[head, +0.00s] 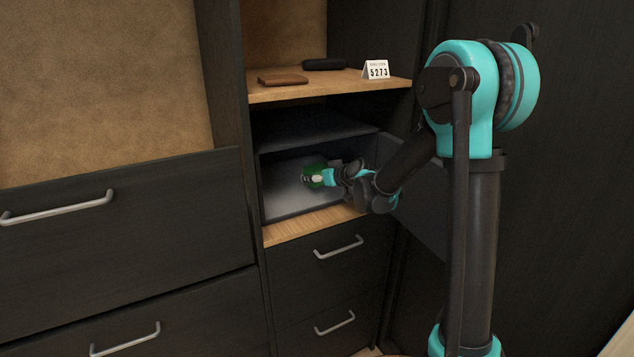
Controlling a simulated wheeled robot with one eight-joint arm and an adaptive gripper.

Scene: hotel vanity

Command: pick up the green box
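The green box (314,168) is inside the open grey safe (290,216), in the middle compartment of the cabinet. Only a small part of it shows, dark green, behind and around my gripper. My gripper (311,179) reaches into the safe from the right and overlaps the box in the head view. The fingers are small and shadowed here. I cannot tell whether they touch the box or are closed on it.
The safe door (421,205) stands open on the right, close to my arm. The wooden shelf (345,85) above holds a brown wallet (283,80), a black case (324,64) and a white number card (376,70). Closed drawers (335,280) with metal handles are below.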

